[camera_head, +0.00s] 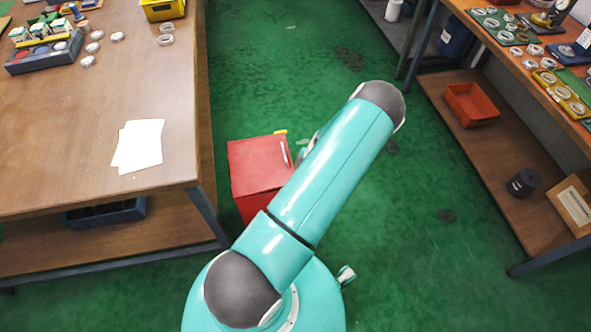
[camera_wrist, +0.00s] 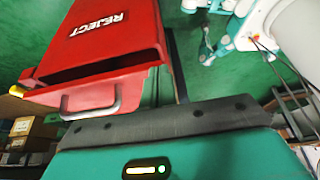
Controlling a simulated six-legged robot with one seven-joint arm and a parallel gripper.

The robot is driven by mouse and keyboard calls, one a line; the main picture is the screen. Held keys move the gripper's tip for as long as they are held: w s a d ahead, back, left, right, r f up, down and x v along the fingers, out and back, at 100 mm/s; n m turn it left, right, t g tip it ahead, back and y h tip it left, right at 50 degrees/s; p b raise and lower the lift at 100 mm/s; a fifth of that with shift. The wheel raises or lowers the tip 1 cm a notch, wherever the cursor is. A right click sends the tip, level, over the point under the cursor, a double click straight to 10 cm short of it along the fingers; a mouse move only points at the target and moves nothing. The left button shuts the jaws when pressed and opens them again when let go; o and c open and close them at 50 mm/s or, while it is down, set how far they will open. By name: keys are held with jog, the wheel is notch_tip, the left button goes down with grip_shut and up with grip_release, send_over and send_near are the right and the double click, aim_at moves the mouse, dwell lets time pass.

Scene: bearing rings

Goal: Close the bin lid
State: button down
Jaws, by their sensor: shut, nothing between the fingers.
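The red bin (camera_head: 255,190) stands on the green floor beside the left table, partly hidden behind my arm. Its red lid (camera_head: 258,160) looks flat or nearly flat from above, with a pale handle (camera_head: 284,153) at its right edge. In the wrist view the bin (camera_wrist: 118,25) carries the word REJECT. A dark band lies between that face and the edge with the metal handle (camera_wrist: 92,105); I cannot tell whether it is a gap or shadow. My gripper (camera_wrist: 165,122) is shut and empty, close to the handle, with no clear contact; its fingertips are not distinct.
The left table (camera_head: 75,185) holds white sheets (camera_head: 139,145), rings and trays. A shelved bench (camera_head: 480,130) stands at right with a red-orange tray (camera_head: 471,104) and a black cylinder (camera_head: 524,182) on its lower shelf. The green floor between is mostly clear.

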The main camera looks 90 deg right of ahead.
jog(key=shift+s+f, duration=0.2)
jog(key=shift+f, duration=0.7)
jog(key=shift+s+f, duration=0.15)
jog(key=shift+f, duration=0.7)
jog(key=shift+f, duration=0.1)
jog(key=shift+d, duration=0.1)
